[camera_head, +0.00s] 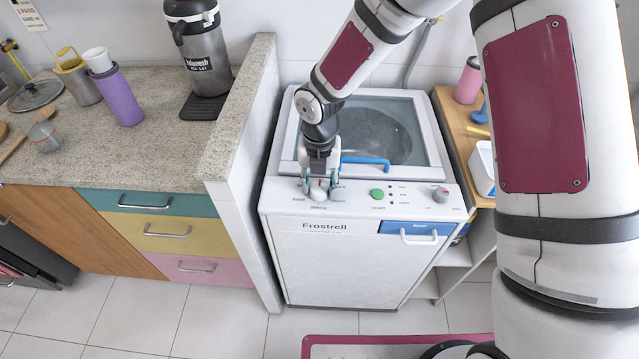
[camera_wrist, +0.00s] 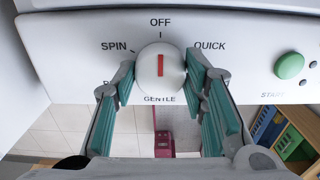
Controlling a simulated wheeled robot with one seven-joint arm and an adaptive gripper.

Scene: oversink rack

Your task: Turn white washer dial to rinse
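The white washer (camera_head: 330,255) stands right of the counter, with its control panel along the top front edge. The round white dial (camera_head: 319,187) is on the panel's left part. In the wrist view the dial (camera_wrist: 148,82) has a vertical red mark (camera_wrist: 160,65), in line with OFF above it. SPIN is at upper left, QUICK at upper right and GENTLE below. The lower-left label is mostly hidden, showing only its first letter. My gripper (camera_wrist: 160,78) is open, with a teal-padded finger on each side of the dial. I cannot tell whether either finger touches it.
A green start button (camera_head: 377,194) and a grey knob (camera_head: 440,195) sit to the right on the panel. A blue lid handle (camera_head: 365,162) is just behind my gripper. A stone-topped partition (camera_head: 240,110) stands close on the left. A wooden shelf is on the right.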

